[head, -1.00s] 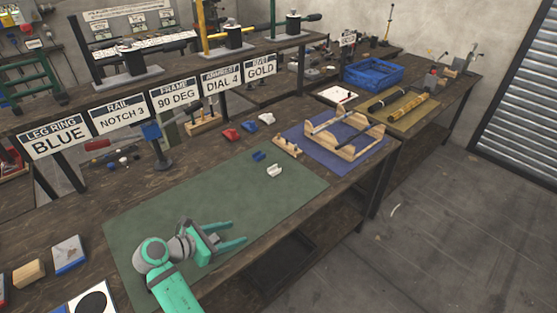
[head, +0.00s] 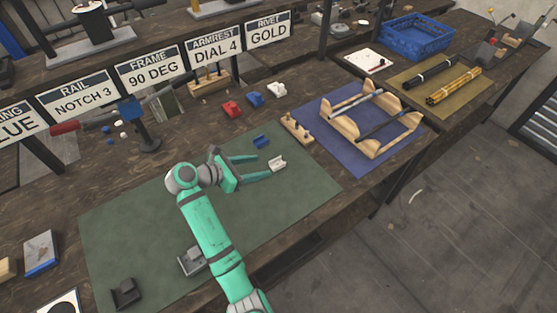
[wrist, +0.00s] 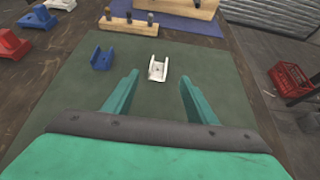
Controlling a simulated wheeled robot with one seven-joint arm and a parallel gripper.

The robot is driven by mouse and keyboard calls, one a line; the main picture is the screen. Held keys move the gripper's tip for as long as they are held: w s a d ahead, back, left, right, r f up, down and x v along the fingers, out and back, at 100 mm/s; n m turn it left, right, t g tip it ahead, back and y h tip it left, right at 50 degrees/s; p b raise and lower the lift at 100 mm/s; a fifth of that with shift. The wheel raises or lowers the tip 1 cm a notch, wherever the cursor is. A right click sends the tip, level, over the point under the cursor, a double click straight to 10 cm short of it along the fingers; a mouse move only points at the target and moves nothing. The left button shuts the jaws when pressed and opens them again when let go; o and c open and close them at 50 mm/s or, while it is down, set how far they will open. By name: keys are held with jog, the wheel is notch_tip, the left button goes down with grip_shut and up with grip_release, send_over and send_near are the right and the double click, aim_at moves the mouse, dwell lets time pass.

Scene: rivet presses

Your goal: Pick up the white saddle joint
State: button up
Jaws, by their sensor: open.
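The white saddle joint (head: 278,163) lies on the green mat (head: 125,220), near the mat's far right corner. It also shows in the wrist view (wrist: 157,69), beyond the fingertips and roughly midway between them. My gripper (head: 270,167) is open and empty, low over the mat, with its fingers pointing at the white joint. In the wrist view my gripper (wrist: 158,90) has its two teal fingers spread wide apart. A blue saddle joint (head: 261,141) lies just behind and left of the white one, and shows left of it in the wrist view (wrist: 102,59).
A wooden peg block (head: 297,130) stands close behind the white joint. A wooden frame (head: 350,125) sits on a blue mat (head: 325,160) to the right. Red (head: 232,109), blue (head: 256,99) and white (head: 277,90) parts lie farther back. Dark grey pieces (head: 125,292) are on the near mat.

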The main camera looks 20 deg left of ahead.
aim_at(283, 162)
jog(key=x, duration=0.8)
jog(key=shift+w+a, duration=0.1)
jog(key=shift+w, duration=0.05)
jog(key=c, duration=1.2)
jog(key=shift+a, duration=0.1)
jog(key=shift+r, duration=0.15)
